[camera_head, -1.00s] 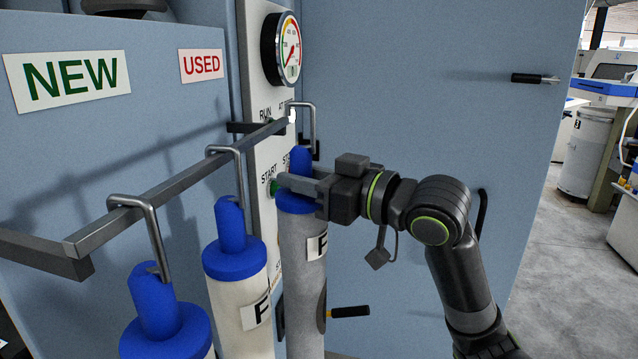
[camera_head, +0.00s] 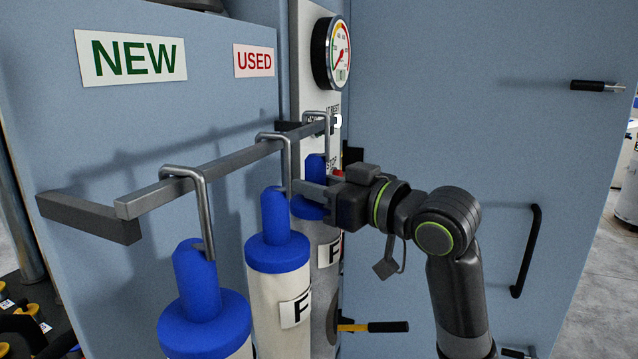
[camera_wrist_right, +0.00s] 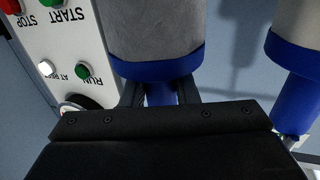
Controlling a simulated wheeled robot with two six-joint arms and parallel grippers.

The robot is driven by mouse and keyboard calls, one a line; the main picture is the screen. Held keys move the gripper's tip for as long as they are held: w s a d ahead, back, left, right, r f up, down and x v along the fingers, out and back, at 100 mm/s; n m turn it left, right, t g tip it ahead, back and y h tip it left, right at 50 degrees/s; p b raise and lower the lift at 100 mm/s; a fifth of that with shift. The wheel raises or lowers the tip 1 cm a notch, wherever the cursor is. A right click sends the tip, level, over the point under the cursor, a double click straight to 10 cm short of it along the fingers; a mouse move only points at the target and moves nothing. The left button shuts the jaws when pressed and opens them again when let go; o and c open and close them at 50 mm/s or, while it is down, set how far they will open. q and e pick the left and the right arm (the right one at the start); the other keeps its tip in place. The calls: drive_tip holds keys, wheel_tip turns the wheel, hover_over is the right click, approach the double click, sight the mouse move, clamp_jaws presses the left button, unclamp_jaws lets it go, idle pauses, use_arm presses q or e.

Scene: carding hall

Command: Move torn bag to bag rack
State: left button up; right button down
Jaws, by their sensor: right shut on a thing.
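The torn bag (camera_head: 322,278) is a grey upright tube with a blue top collar, a label and a dark patch low on its side. My right gripper (camera_head: 311,192) is shut on its blue neck from the right. The bag stands at the far hook (camera_head: 327,135) of the bag rack (camera_head: 215,174), under the USED sign (camera_head: 254,62). I cannot tell whether the hook bears it. In the right wrist view, its grey body (camera_wrist_right: 155,28) and blue collar (camera_wrist_right: 158,68) show at the fingers. My left gripper is out of view.
Two cream bags with blue tops, one nearer (camera_head: 205,325) and one in the middle (camera_head: 278,250), hang on the rack's other hooks. The NEW sign (camera_head: 131,58) is above. A panel with a gauge (camera_head: 331,54) and buttons stands close behind. A blue cabinet (camera_head: 470,120) fills the right.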

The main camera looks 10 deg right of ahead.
drive_tip(key=shift+a+f, duration=0.1)
idle(0.3)
drive_tip(key=c, duration=1)
unclamp_jaws()
drive_tip(key=shift+c, duration=0.2)
drive_tip(key=shift+s, duration=0.1)
drive_tip(key=b+v, duration=0.7)
drive_tip(key=v, duration=1)
drive_tip(key=shift+s+f, duration=0.1)
drive_tip(key=shift+s, duration=0.05)
